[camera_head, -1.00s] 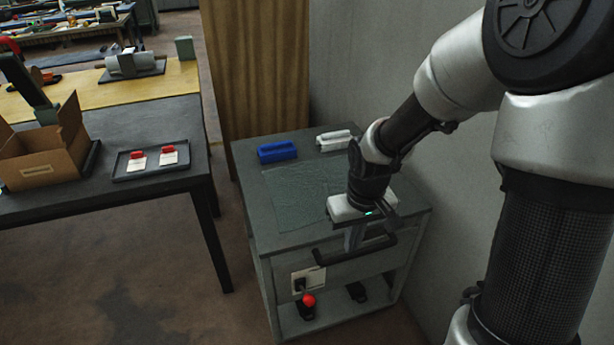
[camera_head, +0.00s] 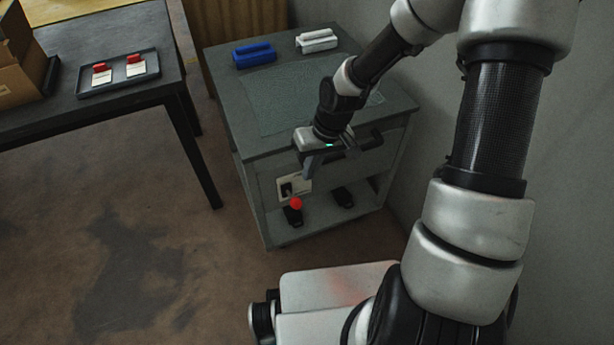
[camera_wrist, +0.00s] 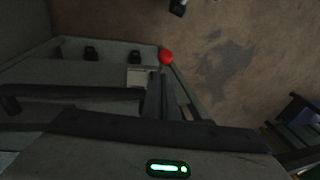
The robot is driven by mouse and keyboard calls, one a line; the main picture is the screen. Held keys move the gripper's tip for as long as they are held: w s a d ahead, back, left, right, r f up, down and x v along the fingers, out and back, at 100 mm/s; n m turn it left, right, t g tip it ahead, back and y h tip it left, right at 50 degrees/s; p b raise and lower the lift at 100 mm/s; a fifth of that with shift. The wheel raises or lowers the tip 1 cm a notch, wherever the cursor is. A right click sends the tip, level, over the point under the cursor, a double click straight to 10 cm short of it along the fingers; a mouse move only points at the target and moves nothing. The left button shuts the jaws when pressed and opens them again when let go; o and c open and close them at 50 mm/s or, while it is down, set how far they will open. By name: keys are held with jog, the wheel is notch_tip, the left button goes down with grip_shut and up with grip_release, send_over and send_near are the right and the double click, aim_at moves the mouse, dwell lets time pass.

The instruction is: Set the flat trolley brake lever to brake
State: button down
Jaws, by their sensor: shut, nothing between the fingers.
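The grey trolley (camera_head: 262,125) stands against the wall. A lever with a red ball knob (camera_head: 296,203) rises from a dark base at its lower front; the knob also shows in the wrist view (camera_wrist: 166,57). A pale plate (camera_head: 307,184) with a small dark part sits just above it; which position it marks is too small to read. My gripper (camera_head: 309,174) is shut and empty, pointing down in front of the trolley, above and apart from the red knob. In the wrist view my fingers (camera_wrist: 160,92) end just below the knob.
A dark handle bar (camera_head: 362,143) juts from the trolley front beside my gripper. A second dark pedal-like part (camera_head: 343,197) sits right of the lever. Blue (camera_head: 254,54) and white (camera_head: 316,40) blocks lie on top. Open floor (camera_head: 150,240) lies left.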

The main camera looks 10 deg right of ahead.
aim_at(292, 199)
jog(key=b+x, duration=0.2)
jog(key=x, duration=0.6)
jog(key=shift+f+b, duration=0.35)
jog(key=shift+s, duration=0.1)
